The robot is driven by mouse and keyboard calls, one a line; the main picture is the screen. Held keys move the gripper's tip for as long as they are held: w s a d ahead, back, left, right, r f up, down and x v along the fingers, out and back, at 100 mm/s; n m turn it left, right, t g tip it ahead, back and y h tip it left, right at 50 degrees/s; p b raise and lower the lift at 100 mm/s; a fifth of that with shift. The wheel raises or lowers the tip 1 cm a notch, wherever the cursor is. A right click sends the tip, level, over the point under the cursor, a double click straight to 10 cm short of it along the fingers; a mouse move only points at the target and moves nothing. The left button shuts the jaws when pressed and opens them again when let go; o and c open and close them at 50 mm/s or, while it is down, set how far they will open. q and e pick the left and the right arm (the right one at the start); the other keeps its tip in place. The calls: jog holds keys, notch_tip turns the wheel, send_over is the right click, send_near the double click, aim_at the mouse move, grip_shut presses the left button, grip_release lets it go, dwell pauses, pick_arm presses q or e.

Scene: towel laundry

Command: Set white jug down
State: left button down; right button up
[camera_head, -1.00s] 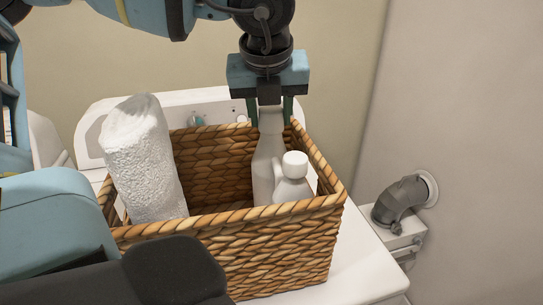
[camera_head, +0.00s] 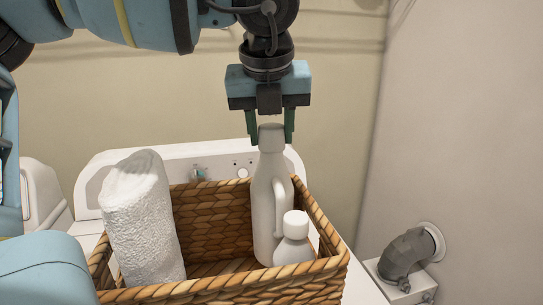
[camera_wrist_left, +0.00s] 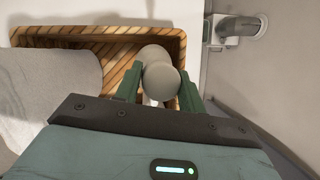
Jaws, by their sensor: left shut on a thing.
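The white jug (camera_head: 264,205) is upright inside the wicker basket (camera_head: 215,215), at its right side. It has a side handle and a round cap. My left gripper (camera_head: 271,139) is shut on its top, with one green finger on each side of the cap. In the left wrist view, a round grey-white top (camera_wrist_left: 160,81) shows between the fingers. I cannot tell whether the jug's base touches the basket floor. My right gripper is not in view.
A smaller white bottle (camera_head: 293,245) stands just in front of the jug. A rolled white towel (camera_head: 143,220) leans at the basket's left. The basket is on a white appliance (camera_head: 115,160). A grey pipe elbow (camera_head: 408,255) is at the right wall.

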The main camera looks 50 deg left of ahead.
pick_arm(q)
jog(key=shift+r, duration=1.55)
